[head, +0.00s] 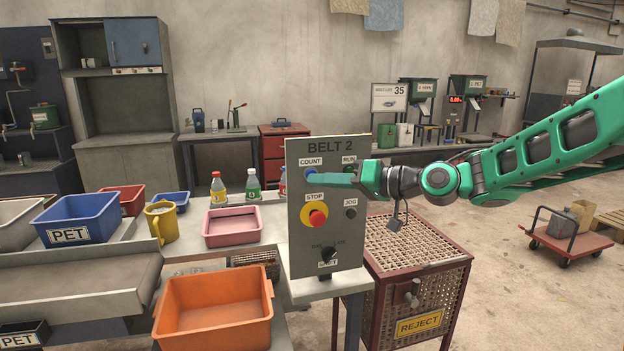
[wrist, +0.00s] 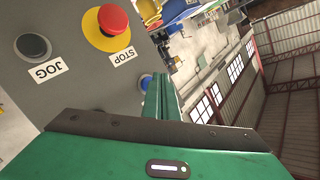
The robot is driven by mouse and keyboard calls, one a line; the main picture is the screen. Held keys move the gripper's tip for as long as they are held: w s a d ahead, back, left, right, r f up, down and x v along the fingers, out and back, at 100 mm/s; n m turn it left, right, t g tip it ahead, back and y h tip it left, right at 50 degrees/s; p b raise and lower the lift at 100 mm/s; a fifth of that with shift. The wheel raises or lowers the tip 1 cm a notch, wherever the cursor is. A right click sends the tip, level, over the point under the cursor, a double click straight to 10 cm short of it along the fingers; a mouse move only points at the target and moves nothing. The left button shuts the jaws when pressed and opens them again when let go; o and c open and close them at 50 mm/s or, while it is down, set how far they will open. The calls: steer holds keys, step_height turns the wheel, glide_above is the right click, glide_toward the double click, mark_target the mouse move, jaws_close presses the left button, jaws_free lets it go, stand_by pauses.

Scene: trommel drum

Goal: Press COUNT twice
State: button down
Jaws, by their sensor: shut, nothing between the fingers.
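The grey BELT 2 control panel (head: 329,290) stands upright in the middle of the head view. The blue COUNT button (head: 309,171) is at its upper left, under the COUNT label (head: 311,161). My gripper (head: 308,180) is shut and empty, reaching in from the right across the panel's face, its tip at the COUNT button and covering part of it. In the wrist view the blue button (wrist: 146,81) shows right beside the tips of the shut green fingers (wrist: 162,88). I cannot tell whether the tip touches the button.
The red STOP button (head: 317,217) on its yellow ring sits below the fingers. The JOG button (head: 350,214), the green RUN button (head: 349,168) and a black knob (head: 328,254) share the panel. A REJECT cage (head: 415,270) stands to the right, an orange tub (head: 213,310) to the left.

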steer(key=shift+w+a, duration=0.2)
steer(key=shift+w, duration=0.4)
stand_by(0.8)
steer(key=shift+s, duration=0.15)
steer(key=shift+s+d, duration=0.3)
steer(key=shift+s, duration=0.35)
steer(key=shift+s, duration=0.1)
steer(key=shift+s+d, duration=0.2)
steer(key=shift+s, duration=0.55)
steer(key=shift+s+d, duration=0.25)
steer(key=shift+s, duration=0.55)
steer(key=shift+s+d, duration=0.2)
steer(key=shift+s, duration=0.55)
